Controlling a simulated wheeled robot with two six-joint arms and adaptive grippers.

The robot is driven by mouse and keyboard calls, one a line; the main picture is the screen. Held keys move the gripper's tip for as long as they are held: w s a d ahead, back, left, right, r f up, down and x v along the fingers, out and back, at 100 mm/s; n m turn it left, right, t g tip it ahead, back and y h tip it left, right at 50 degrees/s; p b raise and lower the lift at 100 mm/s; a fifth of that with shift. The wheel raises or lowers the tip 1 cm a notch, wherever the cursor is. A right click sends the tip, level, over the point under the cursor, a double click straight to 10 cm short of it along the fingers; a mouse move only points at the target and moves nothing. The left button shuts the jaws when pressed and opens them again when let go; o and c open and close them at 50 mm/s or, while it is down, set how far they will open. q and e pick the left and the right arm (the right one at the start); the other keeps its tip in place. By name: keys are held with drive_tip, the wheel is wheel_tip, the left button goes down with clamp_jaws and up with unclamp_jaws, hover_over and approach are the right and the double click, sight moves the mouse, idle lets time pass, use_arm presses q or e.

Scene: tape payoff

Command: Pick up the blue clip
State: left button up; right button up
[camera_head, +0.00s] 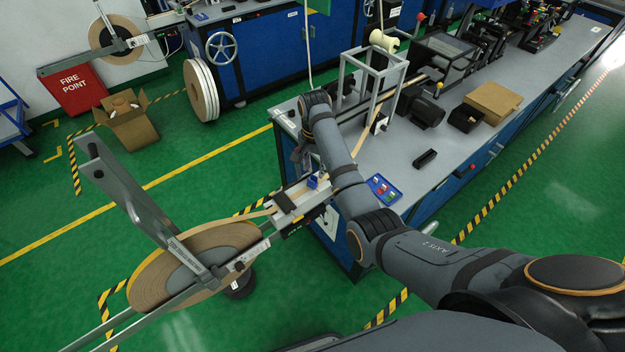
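A small blue piece (312,182), which looks like the blue clip, sits on the pale guide plate (322,193) at the near left end of the workbench. My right arm comes in from the lower right and bends down at its far end. My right gripper (299,158) is dark and small, just above and left of the blue piece, apart from it in the picture. My arm partly hides it, and I cannot tell whether its fingers are open. My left gripper is not in view.
A blue tray (384,189) with small coloured items lies on the workbench (425,185), right of my forearm. A large tape reel (190,262) on a metal arm feeds tape to the guide plate. A metal frame (373,80) stands behind. Black boxes and a cardboard piece (493,101) lie farther right.

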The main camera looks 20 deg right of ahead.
sight(314, 176)
drive_tip(key=shift+f, duration=0.3)
wheel_tip(314, 176, down, 4)
drive_tip(key=shift+w+p, duration=0.1)
drive_tip(key=shift+p, duration=0.75)
drive_tip(key=shift+f, duration=0.4)
drive_tip(key=shift+r, duration=0.1)
clamp_jaws()
